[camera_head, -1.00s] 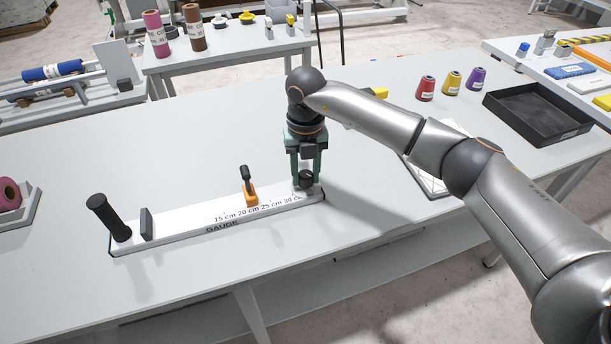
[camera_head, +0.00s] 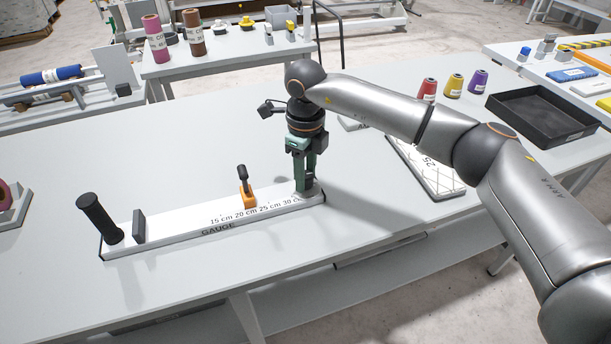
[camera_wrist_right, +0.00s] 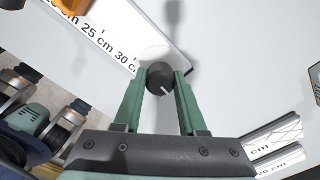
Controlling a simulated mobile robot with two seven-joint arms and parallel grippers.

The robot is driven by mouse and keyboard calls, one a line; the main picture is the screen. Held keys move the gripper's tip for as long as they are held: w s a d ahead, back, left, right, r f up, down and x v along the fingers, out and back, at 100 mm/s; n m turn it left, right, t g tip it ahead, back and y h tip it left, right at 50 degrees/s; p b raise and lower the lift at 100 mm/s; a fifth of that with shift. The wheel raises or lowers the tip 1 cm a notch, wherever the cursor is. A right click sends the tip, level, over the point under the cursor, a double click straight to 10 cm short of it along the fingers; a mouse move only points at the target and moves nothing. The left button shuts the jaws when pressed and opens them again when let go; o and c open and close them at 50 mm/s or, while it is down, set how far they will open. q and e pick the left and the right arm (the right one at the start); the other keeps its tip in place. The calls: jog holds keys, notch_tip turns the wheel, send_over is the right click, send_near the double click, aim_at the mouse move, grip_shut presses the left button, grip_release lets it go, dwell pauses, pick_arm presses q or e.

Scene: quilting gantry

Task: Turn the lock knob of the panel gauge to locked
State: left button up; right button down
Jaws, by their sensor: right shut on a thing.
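The panel gauge (camera_head: 180,233) is a long white bar marked in centimetres, lying on the grey table. It has a black upright handle (camera_head: 99,217) at its left end and an orange slider (camera_head: 248,198) near the 20 cm mark. The lock knob (camera_wrist_right: 159,77) is round and black with a white pointer line, at the bar's right end. My right gripper (camera_wrist_right: 160,83) points down over that end, its green fingers shut on the knob's sides. In the head view the fingers (camera_head: 304,187) mostly hide the knob. My left gripper is not in view.
A black tray (camera_head: 541,117) and several thread cones, one yellow (camera_head: 453,85), stand at the back right. The table in front of the gauge is clear.

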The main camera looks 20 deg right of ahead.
aim_at(306, 174)
jog(key=shift+n, duration=0.7)
jog(key=shift+c, duration=2.3)
grip_release()
jog(key=shift+r, duration=0.1)
notch_tip(306, 174, up, 12)
jog(key=shift+r, duration=0.25)
